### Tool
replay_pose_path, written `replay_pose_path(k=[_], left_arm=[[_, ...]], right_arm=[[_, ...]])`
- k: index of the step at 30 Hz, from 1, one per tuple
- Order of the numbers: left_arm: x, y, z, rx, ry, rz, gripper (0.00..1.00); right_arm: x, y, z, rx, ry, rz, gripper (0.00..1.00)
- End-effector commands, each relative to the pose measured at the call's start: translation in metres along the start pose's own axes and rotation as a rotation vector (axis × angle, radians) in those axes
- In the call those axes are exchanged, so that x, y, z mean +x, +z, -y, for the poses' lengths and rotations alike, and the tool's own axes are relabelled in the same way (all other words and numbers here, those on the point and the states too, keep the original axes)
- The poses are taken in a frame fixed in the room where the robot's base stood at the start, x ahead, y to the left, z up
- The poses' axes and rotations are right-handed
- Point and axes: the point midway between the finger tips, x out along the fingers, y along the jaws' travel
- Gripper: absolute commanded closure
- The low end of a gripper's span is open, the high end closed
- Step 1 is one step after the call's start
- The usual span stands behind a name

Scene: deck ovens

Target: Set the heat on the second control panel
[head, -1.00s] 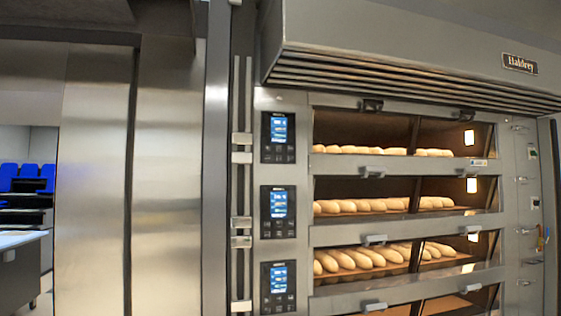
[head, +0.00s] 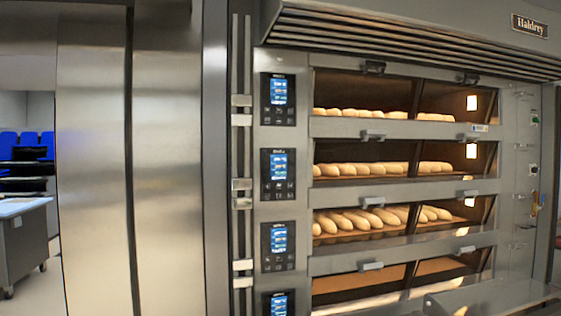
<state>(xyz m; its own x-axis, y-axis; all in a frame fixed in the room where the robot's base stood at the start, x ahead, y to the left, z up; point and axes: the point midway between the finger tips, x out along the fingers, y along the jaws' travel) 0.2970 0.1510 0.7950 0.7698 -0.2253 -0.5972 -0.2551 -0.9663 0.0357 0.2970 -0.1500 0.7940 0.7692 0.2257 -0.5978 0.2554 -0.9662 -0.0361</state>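The second control panel (head: 278,175) from the top is a black upright plate with a lit blue screen and small buttons below it. It sits on the oven's steel front, left of the second deck (head: 362,170). The top panel (head: 278,99) is above it, and a third panel (head: 277,246) is below it. A fourth panel (head: 279,303) is cut off by the bottom edge. The text on the screens is too small to read. Neither of my grippers is in view.
Bread loaves lie in the upper three decks, behind glass doors with protruding handles (head: 373,135). A steel surface (head: 492,296) juts out at the lower right. A hood (head: 400,40) overhangs the oven. A wheeled table (head: 22,240) stands at the far left.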

Motion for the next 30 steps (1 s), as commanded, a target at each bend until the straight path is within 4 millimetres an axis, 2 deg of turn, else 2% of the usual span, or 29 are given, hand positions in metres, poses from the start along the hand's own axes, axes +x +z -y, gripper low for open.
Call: replay_pose_path(k=[1,8,30], left_arm=[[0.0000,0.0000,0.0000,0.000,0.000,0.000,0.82],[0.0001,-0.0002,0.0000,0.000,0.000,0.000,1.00],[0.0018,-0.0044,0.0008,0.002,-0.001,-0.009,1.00]], right_arm=[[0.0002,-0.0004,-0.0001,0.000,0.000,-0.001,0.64],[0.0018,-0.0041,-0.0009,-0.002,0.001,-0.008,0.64],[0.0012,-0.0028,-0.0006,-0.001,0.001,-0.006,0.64]])
